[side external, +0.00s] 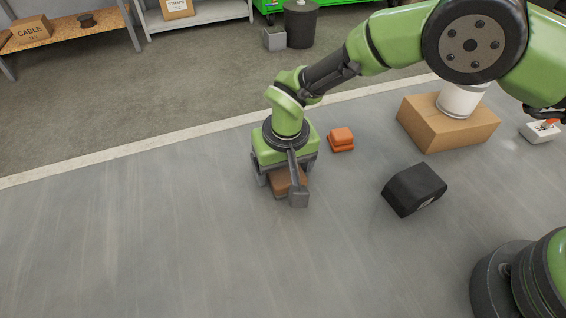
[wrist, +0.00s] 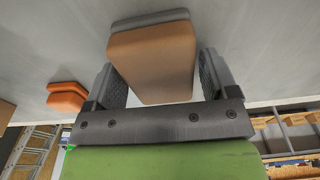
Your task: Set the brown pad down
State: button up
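My gripper (side external: 289,190) points down over the grey floor, left of the robot's base in the side external view. Its two dark fingers straddle the brown pad (side external: 283,181), which is partly hidden by the near finger. The pad is at or just above the floor; the views do not show clear contact.
An orange block (side external: 341,139) stands just right of my gripper. A black block (side external: 414,190) lies farther right, and a cardboard box (side external: 448,124) with a white cylinder stands behind it. The floor left and in front is clear.

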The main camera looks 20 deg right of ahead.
aim_at(287, 172)
jog(key=shift+o, duration=0.5)
jog(key=shift+r, duration=0.15)
notch_tip(287, 172, up, 12)
jog(key=s, duration=0.1)
jog(key=shift+s, duration=0.25)
